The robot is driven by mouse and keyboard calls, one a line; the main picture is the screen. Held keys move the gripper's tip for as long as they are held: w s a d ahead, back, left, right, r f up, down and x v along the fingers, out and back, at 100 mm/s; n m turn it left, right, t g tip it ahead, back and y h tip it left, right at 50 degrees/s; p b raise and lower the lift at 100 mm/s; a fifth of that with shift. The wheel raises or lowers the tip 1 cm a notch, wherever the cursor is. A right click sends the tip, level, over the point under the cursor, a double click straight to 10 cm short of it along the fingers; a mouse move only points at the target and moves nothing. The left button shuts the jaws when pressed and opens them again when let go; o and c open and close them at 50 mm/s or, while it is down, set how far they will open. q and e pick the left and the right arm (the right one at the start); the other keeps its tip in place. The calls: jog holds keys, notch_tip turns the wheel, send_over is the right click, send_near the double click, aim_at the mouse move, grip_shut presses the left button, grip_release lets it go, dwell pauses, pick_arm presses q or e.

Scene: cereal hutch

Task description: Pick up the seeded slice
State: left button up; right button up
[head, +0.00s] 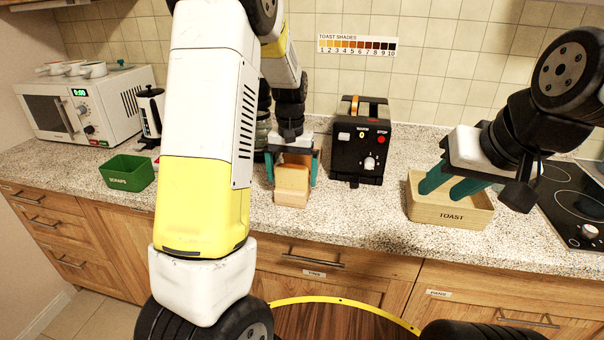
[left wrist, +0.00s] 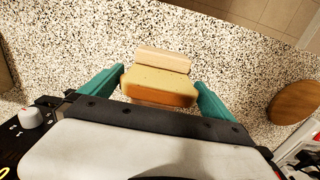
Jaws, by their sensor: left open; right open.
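The seeded slice (left wrist: 158,82), tan with small dark specks and a browner crust edge, is between the teal fingers of my left gripper (left wrist: 167,88) in the left wrist view. Small gaps show on both sides of it. A paler, smooth block (left wrist: 163,60) lies against its far side; I cannot tell what it is. In the head view my left gripper (head: 292,172) points down over the tan pieces (head: 292,186) on the counter, open, one finger on each side. My right gripper (head: 452,187) is open and tilted, its fingers over the wooden TOAST tray (head: 451,214).
A black toaster (head: 357,150) with brown pieces in its top stands right of my left gripper. A green SCRAPS bin (head: 128,173) and white microwave (head: 83,104) are at left. A hob (head: 580,195) is at right. Speckled counter (head: 345,220) is clear in front.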

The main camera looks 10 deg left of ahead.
pick_arm(q)
jog(key=shift+f, duration=0.75)
jog(key=c, duration=0.6)
